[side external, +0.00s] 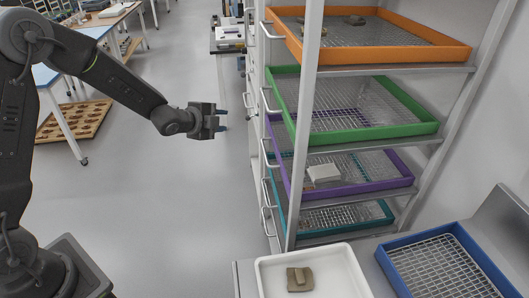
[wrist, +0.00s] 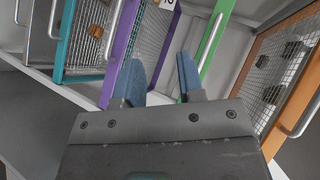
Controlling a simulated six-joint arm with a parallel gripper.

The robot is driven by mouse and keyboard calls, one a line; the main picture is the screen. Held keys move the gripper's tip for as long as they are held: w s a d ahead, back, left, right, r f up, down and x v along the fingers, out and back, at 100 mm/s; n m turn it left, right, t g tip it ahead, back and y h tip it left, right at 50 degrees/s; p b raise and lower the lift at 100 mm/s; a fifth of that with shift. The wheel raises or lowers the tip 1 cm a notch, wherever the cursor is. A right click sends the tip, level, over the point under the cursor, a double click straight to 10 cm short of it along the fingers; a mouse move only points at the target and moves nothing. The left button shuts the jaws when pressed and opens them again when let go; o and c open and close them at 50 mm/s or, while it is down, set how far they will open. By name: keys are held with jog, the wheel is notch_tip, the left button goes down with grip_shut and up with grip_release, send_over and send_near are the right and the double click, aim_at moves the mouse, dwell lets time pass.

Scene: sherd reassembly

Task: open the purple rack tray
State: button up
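The purple rack tray (side external: 375,188) is a mesh tray with a purple frame, third from the top in the rack in the side external view. It sits within the rack and holds a pale block (side external: 323,173). In the wrist view its purple front (wrist: 122,50) runs up beside a grey bar handle (wrist: 112,29). My gripper (side external: 222,120) is left of the rack with a gap of floor between them. In the wrist view my gripper (wrist: 163,75) has its two blue fingers apart with nothing between them. The purple front is close to the left finger in the picture; contact is not visible.
The orange tray (side external: 450,53) and green tray (side external: 420,125) are above the purple one; the teal tray (side external: 385,215) is below. Grey handles (side external: 267,102) stick out leftward. A white tub (side external: 350,262) and blue tray (side external: 397,280) stand in front.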

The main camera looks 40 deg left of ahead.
notch_tip(320, 180, down, 7)
jog(key=w+m+h, duration=0.2)
jog(key=m, duration=0.1)
jog(key=m+t+h, duration=0.2)
jog(key=m+h, duration=0.1)
jog(key=m, duration=0.1)
send_near(264, 150)
jog(key=x, duration=1)
jog(key=shift+d+f, duration=0.15)
jog(key=shift+f, duration=0.1)
grip_shut()
